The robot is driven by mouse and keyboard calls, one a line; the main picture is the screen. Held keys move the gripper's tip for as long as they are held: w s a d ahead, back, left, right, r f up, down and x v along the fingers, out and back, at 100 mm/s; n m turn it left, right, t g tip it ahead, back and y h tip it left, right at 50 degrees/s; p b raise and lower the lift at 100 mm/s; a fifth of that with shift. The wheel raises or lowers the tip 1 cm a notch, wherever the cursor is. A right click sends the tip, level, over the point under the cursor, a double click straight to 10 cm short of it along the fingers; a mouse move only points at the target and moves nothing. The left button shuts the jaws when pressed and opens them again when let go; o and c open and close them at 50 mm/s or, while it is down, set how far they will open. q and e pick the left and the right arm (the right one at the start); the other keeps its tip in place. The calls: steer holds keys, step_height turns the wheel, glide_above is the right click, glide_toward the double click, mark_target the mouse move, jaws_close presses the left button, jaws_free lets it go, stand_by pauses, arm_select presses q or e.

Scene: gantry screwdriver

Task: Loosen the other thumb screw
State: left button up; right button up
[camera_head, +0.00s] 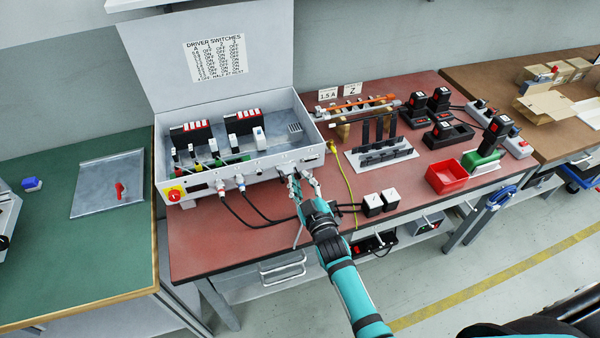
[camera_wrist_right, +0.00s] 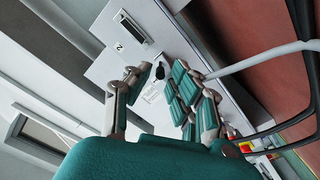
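The grey control box (camera_head: 258,172) stands open on the red bench, with its lid up. My right gripper (camera_head: 304,178) is at the right part of the box's front panel. In the right wrist view, my right gripper (camera_wrist_right: 160,92) has its fingers spread apart in front of the white panel (camera_wrist_right: 118,68). A small dark knob-like part (camera_wrist_right: 160,70) shows between or just beyond the fingertips. I cannot tell whether it is a thumb screw, or whether a finger touches it. A wide connector socket (camera_wrist_right: 133,27) sits farther along the panel. My left gripper is out of view.
Black cables (camera_head: 262,212) hang in front of the box, and a yellow cable (camera_head: 343,170) runs to its right. Black-and-white blocks (camera_head: 372,205) lie near the bench's front edge. A red bin (camera_head: 446,178) and several battery units stand farther right.

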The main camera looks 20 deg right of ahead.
steer(key=shift+m, duration=1.2)
steer(key=m+p, duration=0.1)
steer(key=m, duration=0.8)
steer(key=shift+m, duration=0.4)
steer(key=shift+c, duration=0.4)
jaws_close()
